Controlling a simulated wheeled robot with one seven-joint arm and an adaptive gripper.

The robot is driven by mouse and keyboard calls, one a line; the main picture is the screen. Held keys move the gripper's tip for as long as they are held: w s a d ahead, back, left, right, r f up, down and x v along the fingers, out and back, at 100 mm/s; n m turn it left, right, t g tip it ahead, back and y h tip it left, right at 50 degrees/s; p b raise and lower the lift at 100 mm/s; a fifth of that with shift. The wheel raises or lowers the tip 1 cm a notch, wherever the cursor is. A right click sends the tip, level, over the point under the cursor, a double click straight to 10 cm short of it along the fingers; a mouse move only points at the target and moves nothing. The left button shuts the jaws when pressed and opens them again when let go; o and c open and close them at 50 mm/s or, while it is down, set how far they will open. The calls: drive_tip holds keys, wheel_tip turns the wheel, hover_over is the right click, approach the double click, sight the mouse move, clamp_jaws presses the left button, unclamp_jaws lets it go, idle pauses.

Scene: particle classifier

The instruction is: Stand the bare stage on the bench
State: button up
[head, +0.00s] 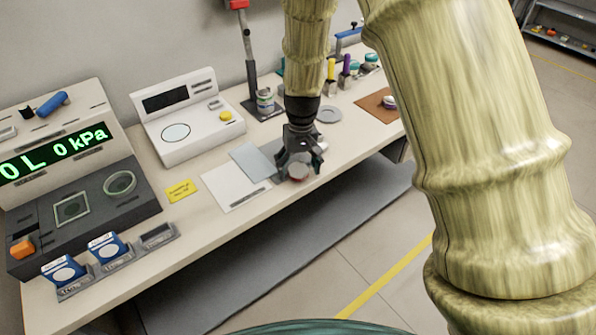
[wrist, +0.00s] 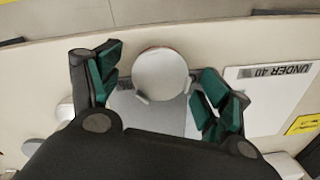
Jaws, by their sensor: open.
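The round stage, a pale grey disc with small tabs at its edge (wrist: 160,74), sits between my spread fingers in the wrist view. In the head view it shows below my gripper (head: 298,171) near the front edge of the bench (head: 190,215), with a reddish rim. Nothing lies on top of it. It looks level and appears to rest on the bench, partly over the edge of a grey card. My gripper (wrist: 157,95) is open, with a teal-padded finger on each side of the disc and gaps visible between pads and disc.
A white card marked "UNDER 40" (wrist: 270,95) and a yellow note (head: 181,190) lie beside it. A white scale-like device (head: 185,125) and a pressure console (head: 75,160) stand to the left. Blue-and-white boxes (head: 65,270) sit at the front left. The bench edge is close.

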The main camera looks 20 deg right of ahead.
drive_tip(key=shift+f, duration=0.1)
drive_tip(key=c, duration=1.2)
drive_tip(key=shift+c, duration=0.5)
